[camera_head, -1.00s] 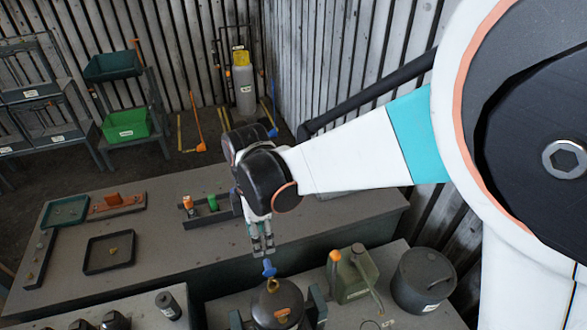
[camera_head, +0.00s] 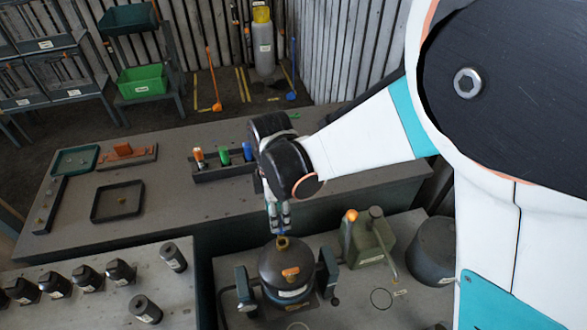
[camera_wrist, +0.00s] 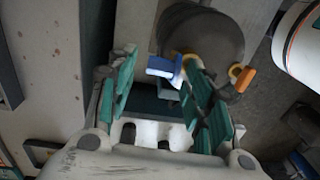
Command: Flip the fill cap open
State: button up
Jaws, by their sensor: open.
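A dark round vessel (camera_head: 284,265) stands on the near bench with a brass neck (camera_head: 283,243) on top and an orange part (camera_head: 291,273) on its front. A blue cap piece (camera_head: 280,234) is at the neck; in the wrist view the blue piece (camera_wrist: 163,68) shows between my fingers, beside the brass neck (camera_wrist: 192,63). I take it for the fill cap. My gripper (camera_head: 280,222) points down just above it. In the wrist view my gripper (camera_wrist: 160,65) is open, its green-padded fingers on either side of the blue piece. I cannot tell whether they touch it.
Dark uprights (camera_head: 327,272) flank the vessel. A green jerrycan (camera_head: 370,240) with an orange cap and a dark round drum (camera_head: 432,252) stand to its right. The rear bench holds trays and a rack (camera_head: 222,163) of coloured items.

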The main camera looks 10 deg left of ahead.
jog(key=shift+s+f, duration=0.1)
jog(key=shift+f, duration=0.65)
jog(key=shift+c, duration=0.6)
jog(key=c, duration=0.8)
jog(key=shift+w+a+f+g+h+b, duration=0.2)
jog(key=shift+w+f+g+h+b, duration=0.25)
jog(key=shift+g+b, duration=0.65)
jog(key=shift+c, duration=0.2)
jog(key=shift+w+a+g+h+b, duration=0.15)
jog(key=shift+g+h+b, duration=0.2)
jog(key=shift+b, duration=0.5)
